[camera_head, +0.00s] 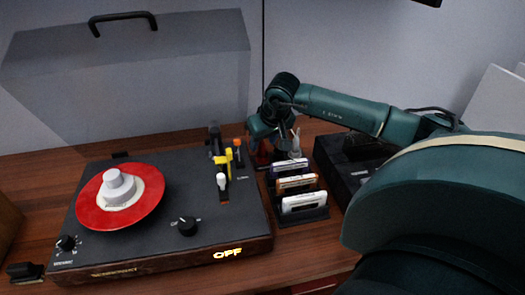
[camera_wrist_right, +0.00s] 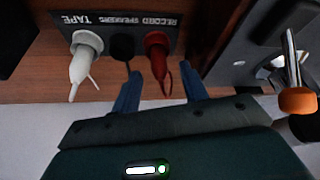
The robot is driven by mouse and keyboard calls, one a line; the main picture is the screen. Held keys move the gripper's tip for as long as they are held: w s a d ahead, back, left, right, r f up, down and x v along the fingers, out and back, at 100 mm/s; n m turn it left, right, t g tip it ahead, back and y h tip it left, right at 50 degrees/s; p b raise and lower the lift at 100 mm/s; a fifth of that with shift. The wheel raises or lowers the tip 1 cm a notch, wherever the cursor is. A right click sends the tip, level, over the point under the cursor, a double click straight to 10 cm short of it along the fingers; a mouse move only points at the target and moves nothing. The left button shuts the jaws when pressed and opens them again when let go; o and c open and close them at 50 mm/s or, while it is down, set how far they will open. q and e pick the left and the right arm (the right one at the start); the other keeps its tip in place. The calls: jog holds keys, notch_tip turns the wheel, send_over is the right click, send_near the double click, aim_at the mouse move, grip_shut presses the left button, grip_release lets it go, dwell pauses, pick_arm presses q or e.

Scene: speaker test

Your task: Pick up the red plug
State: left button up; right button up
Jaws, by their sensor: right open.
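The red plug (camera_wrist_right: 157,55) stands in the plate marked RECORD (camera_wrist_right: 168,20) in the right wrist view, with a red loop of cable at its end. It also shows small and partly hidden below my right gripper in the head view (camera_head: 263,157). My right gripper (camera_wrist_right: 159,86) is open, with its two blue fingers apart, one to each side of the red plug's lower end. I cannot tell whether they touch it. A white plug (camera_wrist_right: 84,58) sits at TAPE, and a dark socket (camera_wrist_right: 122,46) marked SPEAKERS lies between them. My left gripper is not in view.
A record player (camera_head: 100,238) with a red record (camera_head: 92,213) and raised clear lid (camera_head: 125,75) stands on the wooden table (camera_head: 325,240). A rack of cassettes (camera_head: 297,183) stands beside it, close to my right gripper. A black device (camera_head: 335,178) is to the right.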

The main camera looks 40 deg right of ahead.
jog(key=shift+w+f, duration=0.2)
jog(key=shift+f, duration=0.25)
grip_shut()
